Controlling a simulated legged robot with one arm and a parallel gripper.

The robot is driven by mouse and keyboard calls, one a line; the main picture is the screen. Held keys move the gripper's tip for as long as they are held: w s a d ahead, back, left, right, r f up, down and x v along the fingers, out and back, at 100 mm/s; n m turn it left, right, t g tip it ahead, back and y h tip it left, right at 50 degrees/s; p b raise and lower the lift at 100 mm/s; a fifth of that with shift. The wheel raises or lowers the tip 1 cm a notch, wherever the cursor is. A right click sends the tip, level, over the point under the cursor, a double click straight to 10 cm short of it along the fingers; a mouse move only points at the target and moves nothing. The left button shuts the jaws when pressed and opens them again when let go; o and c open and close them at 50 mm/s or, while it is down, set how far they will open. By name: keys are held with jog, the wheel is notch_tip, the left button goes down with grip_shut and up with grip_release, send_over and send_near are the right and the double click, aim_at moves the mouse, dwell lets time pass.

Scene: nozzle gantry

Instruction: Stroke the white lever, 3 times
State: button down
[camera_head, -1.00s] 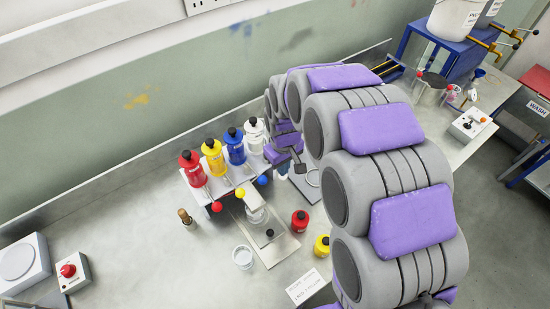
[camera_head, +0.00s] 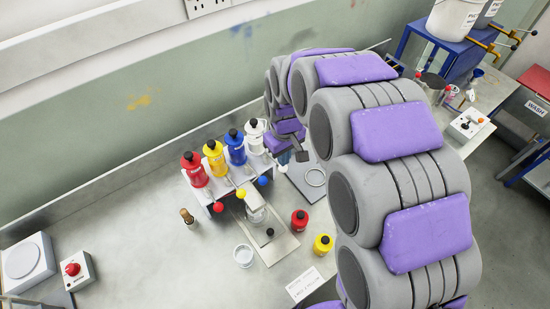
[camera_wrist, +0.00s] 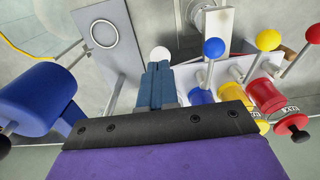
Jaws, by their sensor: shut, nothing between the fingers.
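A rack holds red, yellow, blue and white bottles, each with a ball-ended lever. The white bottle (camera_head: 254,134) is at the rack's right end, beside my arm. The white lever's ball (camera_wrist: 160,53) shows in the wrist view just beyond the tips of my gripper (camera_wrist: 159,68). My gripper's blue fingers are together with nothing between them. The fingers overlap the lever's ball and shaft in the picture, so I cannot tell whether they touch. The blue ball (camera_wrist: 214,48), yellow ball (camera_wrist: 268,40) and red ball (camera_wrist: 314,35) stand to the right of it.
A grey plate with a ring (camera_head: 315,177) lies right of the rack. A small white cup (camera_head: 243,256), red bottle (camera_head: 300,220) and yellow bottle (camera_head: 322,244) stand in front. A red-button box (camera_head: 76,270) is at the left.

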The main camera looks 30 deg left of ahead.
jog(key=shift+f, duration=0.1)
dwell(0.3)
jog(key=shift+f+b, duration=0.45)
jog(key=shift+f, duration=2.3)
jog(key=shift+r+p, duration=0.9)
jog(key=shift+r, duration=1.9)
jog(key=shift+r, duration=0.1)
jog(key=shift+r+p, duration=0.85)
jog(key=shift+r, duration=1.65)
